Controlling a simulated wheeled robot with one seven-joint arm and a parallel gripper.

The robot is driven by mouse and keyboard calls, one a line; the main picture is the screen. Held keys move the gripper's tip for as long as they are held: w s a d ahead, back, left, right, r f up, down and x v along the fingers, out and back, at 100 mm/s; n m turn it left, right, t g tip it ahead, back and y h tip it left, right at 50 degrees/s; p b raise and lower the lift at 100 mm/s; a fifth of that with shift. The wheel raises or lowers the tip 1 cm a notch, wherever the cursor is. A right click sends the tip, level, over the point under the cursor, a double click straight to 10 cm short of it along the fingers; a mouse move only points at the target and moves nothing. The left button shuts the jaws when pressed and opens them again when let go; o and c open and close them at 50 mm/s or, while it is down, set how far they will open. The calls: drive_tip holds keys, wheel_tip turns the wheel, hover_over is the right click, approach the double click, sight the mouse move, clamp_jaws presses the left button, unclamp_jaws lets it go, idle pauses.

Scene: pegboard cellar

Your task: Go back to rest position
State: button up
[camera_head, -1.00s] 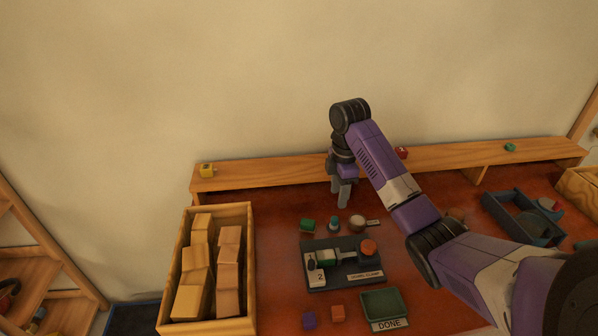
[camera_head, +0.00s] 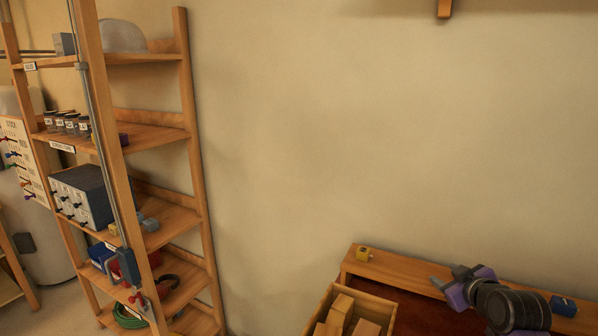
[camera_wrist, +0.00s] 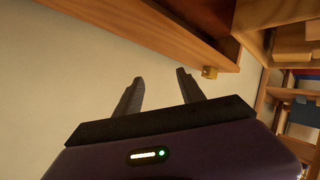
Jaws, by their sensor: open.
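My gripper (camera_head: 452,279) is at the lower right of the head view, over the back of the workbench near its raised wooden ledge (camera_head: 408,267). In the wrist view my gripper (camera_wrist: 157,75) shows two dark fingers spread apart with nothing between them. The cream wall lies behind them, and the ledge (camera_wrist: 150,30) runs across the top. Most of my arm is outside the head view.
A yellow block (camera_head: 363,254) sits on the ledge's left end, and a blue block (camera_head: 563,305) farther right. A wooden box (camera_head: 385,303) of wood blocks stands on the bench (camera_head: 425,318). A tall wooden shelf (camera_head: 190,150) stands left. The wall between is clear.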

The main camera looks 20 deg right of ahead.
drive_tip(key=s+a+f+m+t+h+b, duration=0.1)
drive_tip(key=s+a+m+t, duration=0.3)
drive_tip(key=a, duration=0.7)
drive_tip(key=s+a+f+m+t+h, duration=0.1)
drive_tip(key=s+a+m, duration=0.1)
drive_tip(key=s+a, duration=0.65)
drive_tip(key=s+a+f+n+g+y+b, duration=0.1)
drive_tip(key=s+a+n+y, duration=0.1)
drive_tip(key=s+a, duration=0.7)
drive_tip(key=s+a+f+n+y+b, duration=0.1)
drive_tip(key=s+a+y, duration=0.4)
drive_tip(key=s, duration=1.2)
drive_tip(key=a+f+n, duration=0.1)
drive_tip(key=a+n, duration=0.1)
drive_tip(key=a, duration=0.2)
drive_tip(key=shift+a+g, duration=0.3)
drive_tip(key=shift+g, duration=0.1)
drive_tip(key=shift+o, duration=0.4)
drive_tip(key=shift+s+f, duration=0.1)
